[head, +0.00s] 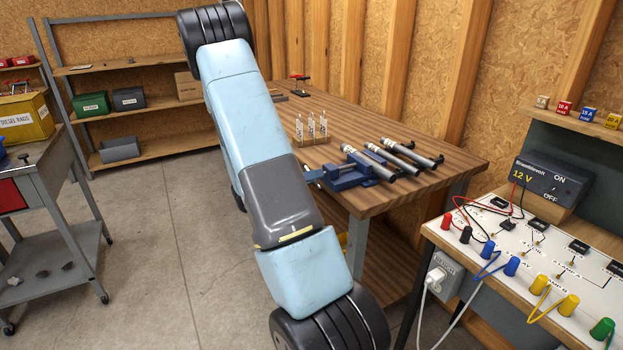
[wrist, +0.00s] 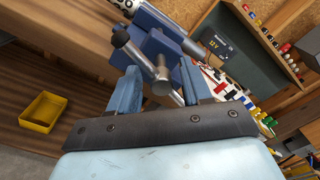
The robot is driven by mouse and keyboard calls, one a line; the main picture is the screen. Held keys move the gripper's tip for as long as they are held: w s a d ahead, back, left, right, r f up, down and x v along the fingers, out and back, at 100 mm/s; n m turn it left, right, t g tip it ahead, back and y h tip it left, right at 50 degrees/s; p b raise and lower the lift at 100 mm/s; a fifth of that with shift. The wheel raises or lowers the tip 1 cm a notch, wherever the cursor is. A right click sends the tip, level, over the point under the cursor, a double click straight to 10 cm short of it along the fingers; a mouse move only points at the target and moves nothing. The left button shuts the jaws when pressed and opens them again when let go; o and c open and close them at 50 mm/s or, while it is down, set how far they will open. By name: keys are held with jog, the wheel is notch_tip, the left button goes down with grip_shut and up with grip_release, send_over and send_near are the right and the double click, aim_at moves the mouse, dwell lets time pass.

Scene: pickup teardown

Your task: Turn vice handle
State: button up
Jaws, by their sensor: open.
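The blue vice (head: 347,183) sits at the near edge of the wooden workbench in the head view, partly hidden by my arm. In the wrist view the vice (wrist: 172,42) is just ahead of my gripper. Its handle bar (wrist: 137,55), with a black knob at the upper left end, slants down to a silver round-ended shaft between my fingers. My gripper (wrist: 160,68) is open, its two blue fingers on either side of the shaft and the bar's lower end. I cannot tell whether either finger touches the handle. In the head view my gripper is mostly hidden behind my arm.
An electrical test panel (head: 545,243) stands at the right. A yellow tray (wrist: 43,112) sits below the bench top. A grey cart (head: 65,225) is at the left; the floor between is open.

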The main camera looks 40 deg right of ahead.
jog(key=shift+c, duration=0.3)
grip_shut()
dwell(0.3)
jog(key=shift+m, duration=0.9)
jog(key=shift+o, duration=0.3)
grip_release()
jog(key=shift+a, duration=0.15)
jog(key=v, duration=1.3)
jog(key=shift+a, duration=0.25)
